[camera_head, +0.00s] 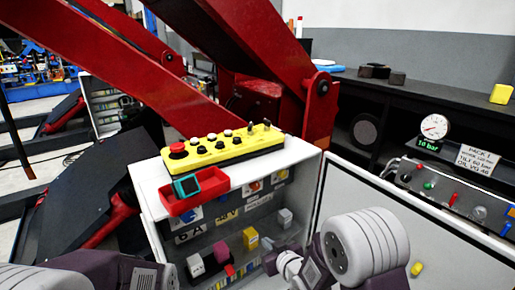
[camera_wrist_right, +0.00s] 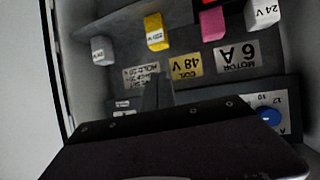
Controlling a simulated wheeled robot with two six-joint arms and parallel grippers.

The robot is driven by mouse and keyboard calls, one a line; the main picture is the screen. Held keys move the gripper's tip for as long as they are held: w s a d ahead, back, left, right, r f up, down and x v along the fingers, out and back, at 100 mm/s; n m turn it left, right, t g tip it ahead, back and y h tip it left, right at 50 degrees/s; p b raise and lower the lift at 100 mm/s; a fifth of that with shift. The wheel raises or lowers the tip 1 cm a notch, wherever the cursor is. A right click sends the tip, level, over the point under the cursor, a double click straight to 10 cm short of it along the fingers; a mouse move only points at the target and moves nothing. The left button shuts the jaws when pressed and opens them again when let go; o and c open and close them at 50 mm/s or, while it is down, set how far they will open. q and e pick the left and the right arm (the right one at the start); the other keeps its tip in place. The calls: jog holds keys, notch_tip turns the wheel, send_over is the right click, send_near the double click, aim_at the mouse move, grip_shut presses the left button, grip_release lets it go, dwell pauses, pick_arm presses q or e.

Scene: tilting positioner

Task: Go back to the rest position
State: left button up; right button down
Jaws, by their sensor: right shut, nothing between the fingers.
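My right gripper (camera_head: 272,259) is inside the lower part of the open white cabinet (camera_head: 152,205), in front of its relay panel. It is shut with nothing between its fingers. In the right wrist view its dark body fills the bottom and the narrow closed fingers (camera_wrist_right: 155,88) point at the labelled panel. Left arm links of mine show at the bottom left of the head view; the left gripper itself is out of view. Small blocks sit on the panel: a yellow one (camera_wrist_right: 155,32), a pink one (camera_wrist_right: 213,24), a white one (camera_wrist_right: 262,12) and a grey one (camera_wrist_right: 102,50).
A yellow control box (camera_head: 235,148) with a red button and a red tray (camera_head: 195,190) holding a teal device are on the cabinet top. The open cabinet door (camera_head: 420,235) stands to the right, close to my right arm. Red lift arms (camera_head: 120,70) cross above. A gauge (camera_head: 434,126) stands behind.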

jog(key=s+d+r+m+g+h, duration=0.1)
jog(key=s+d+r+m+h, duration=0.1)
jog(key=d, duration=0.4)
jog(key=s+d+r+m+g+h, duration=0.1)
jog(key=s+d+r+h, duration=0.1)
jog(key=d, duration=0.4)
jog(key=s+d+f+m+g, duration=0.1)
jog(key=s+f+g, duration=0.3)
jog(key=s, duration=0.6)
jog(key=s+d+f+m+g, duration=0.1)
jog(key=s+d+f+g, duration=0.3)
jog(key=s, duration=0.6)
notch_tip(320, 180, up, 22)
jog(key=a+p, duration=0.2)
jog(key=p, duration=1.9)
jog(key=shift+w+a+g+h, duration=0.15)
jog(key=shift+g+h, duration=0.15)
jog(key=shift+h, duration=0.1)
